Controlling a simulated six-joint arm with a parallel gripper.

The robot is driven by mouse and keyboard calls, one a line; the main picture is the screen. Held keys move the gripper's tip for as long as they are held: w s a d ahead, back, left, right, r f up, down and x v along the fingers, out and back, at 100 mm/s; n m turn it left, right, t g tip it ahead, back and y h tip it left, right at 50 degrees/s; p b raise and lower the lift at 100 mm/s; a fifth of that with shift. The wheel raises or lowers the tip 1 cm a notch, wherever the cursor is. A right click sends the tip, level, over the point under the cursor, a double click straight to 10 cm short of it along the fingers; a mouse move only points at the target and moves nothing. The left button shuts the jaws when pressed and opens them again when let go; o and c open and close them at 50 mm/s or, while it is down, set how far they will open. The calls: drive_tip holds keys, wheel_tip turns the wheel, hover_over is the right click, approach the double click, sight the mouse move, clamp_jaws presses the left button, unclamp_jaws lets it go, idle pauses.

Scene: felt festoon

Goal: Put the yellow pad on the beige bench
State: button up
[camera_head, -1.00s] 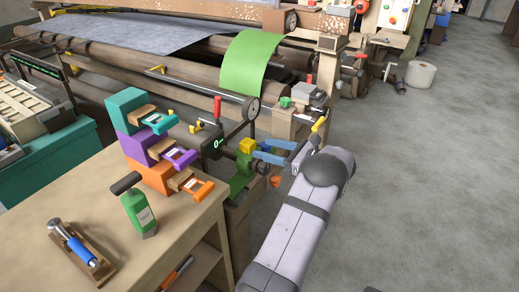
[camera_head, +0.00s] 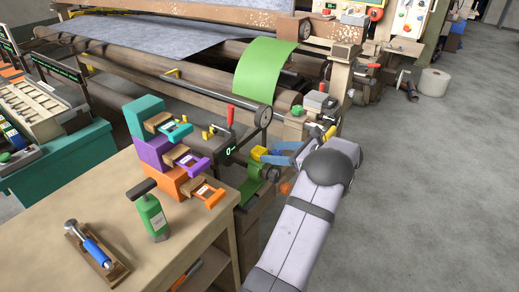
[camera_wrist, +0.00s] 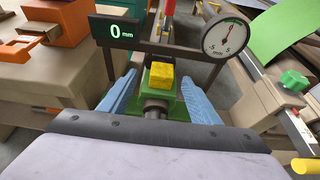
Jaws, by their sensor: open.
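The yellow pad (camera_head: 258,152) is a small block on top of a green fixture with a dark cylinder, beside the machine's roller. In the wrist view the pad (camera_wrist: 162,76) sits on a green block, centred between my two blue fingers. My gripper (camera_wrist: 159,80) is open, with one finger on each side of the pad and visible gaps to both. In the head view my gripper (camera_head: 281,155) reaches the pad from the right. The beige bench (camera_head: 105,200) is at the lower left, left of the pad.
A gauge bar with a 0 mm display (camera_wrist: 122,31) and round dial (camera_wrist: 227,36) spans beyond the pad.

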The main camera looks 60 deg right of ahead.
sight(260, 150)
drive_tip(key=shift+w, duration=0.15)
drive_tip(key=shift+d+p+x, duration=0.2)
drive_tip(key=shift+p+x, duration=0.3)
drive_tip(key=shift+x, duration=3.1)
drive_tip(key=c, duration=1.2)
wheel_tip(260, 150, up, 10)
drive_tip(key=shift+r, duration=0.1)
